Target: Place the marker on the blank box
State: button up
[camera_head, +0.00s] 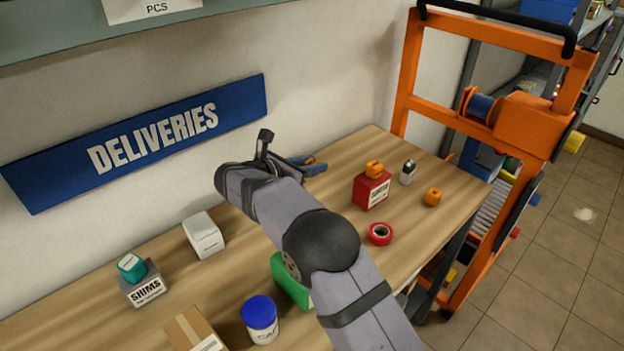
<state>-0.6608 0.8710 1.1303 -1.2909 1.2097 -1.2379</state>
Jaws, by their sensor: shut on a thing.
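A white box (203,234) with no large lettering stands on the wooden table, left of my arm. It has only a small dark mark on its front, and its top looks bare. The end of my arm with my gripper (254,166) is above the back of the table, near the wall, right of the white box and apart from it. My gripper's fingertips are mostly hidden behind the wrist. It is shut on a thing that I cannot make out. I cannot pick out a marker anywhere in view.
A grey SHIMS box (143,287) bears a teal item. A blue-lidded jar (260,318), green box (288,283) and cardboard box (193,330) stand in front. To the right are a red box (371,191), tape roll (381,234) and small bottle (407,173). Blue-handled tool (313,168) lies behind.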

jog(key=shift+r, duration=1.35)
